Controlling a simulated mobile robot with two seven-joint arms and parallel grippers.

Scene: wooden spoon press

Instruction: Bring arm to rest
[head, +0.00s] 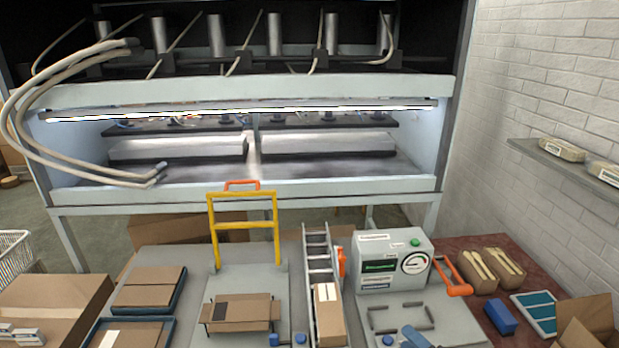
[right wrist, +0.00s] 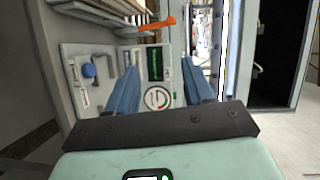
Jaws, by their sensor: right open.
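My right gripper (right wrist: 160,82) is open in the right wrist view. Its two blue fingers are spread apart with nothing held between them. Behind the gap is the grey machine box with a round gauge (right wrist: 158,97) and a green display (right wrist: 155,63). My left gripper is not in view.
The box has an orange lever (head: 458,288) on its right. A narrow chute (head: 318,262) holds a small carton (head: 329,312). Bundled wooden spoons (head: 478,270) and a blue block (head: 500,317) lie right. The large press (head: 250,195) is behind.

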